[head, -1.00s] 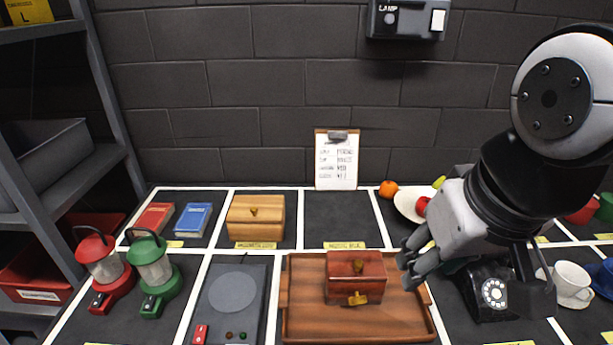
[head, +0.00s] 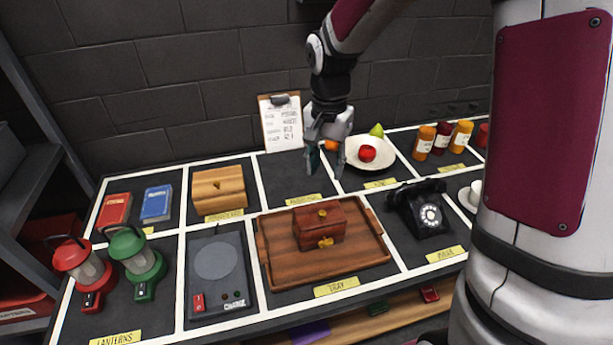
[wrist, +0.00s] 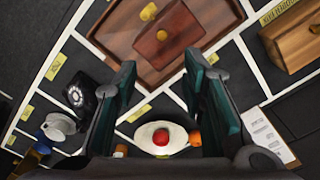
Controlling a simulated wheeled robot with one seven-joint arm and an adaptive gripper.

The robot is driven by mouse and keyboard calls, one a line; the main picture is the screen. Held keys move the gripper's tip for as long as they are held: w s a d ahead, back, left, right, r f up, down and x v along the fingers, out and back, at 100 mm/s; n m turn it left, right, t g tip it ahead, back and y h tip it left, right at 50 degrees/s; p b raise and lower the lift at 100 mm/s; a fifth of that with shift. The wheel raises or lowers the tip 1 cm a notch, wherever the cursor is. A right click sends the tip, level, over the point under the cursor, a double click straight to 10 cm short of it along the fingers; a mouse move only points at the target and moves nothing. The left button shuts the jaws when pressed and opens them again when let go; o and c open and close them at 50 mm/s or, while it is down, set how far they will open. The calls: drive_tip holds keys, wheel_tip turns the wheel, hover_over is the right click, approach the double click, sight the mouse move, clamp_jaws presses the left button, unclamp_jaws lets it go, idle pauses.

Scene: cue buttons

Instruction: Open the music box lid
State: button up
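A dark red-brown wooden box (head: 306,232) sits on the wooden tray (head: 285,278), with a brass knob (head: 322,212) on top and a brass piece (head: 326,242) on its front. Its lid looks shut. A lighter wooden box (head: 216,191) with a knob stands behind left. I cannot read for sure which label says music box. My gripper (head: 325,162) is above the back of the table, behind the red-brown box and apart from it, pointing down. In the wrist view the gripper's fingers (wrist: 165,85) are wide apart with nothing between them, and the red-brown box (wrist: 172,48) shows beyond them.
A plate (head: 362,150) with fruit is right of my gripper. A black telephone (head: 418,210) stands right of the tray. Two lanterns (head: 138,262) and a charging pad (head: 216,262) are at left. A clipboard (head: 283,125) leans on the back wall. The cell behind the tray is clear.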

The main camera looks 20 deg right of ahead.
sight(322, 212)
drive_tip(key=f, duration=0.5)
drive_tip(key=f+p, duration=0.1)
drive_tip(key=f, duration=0.8)
drive_tip(key=shift+w+f, duration=0.25)
drive_tip(key=shift+f, duration=0.15)
clamp_jaws()
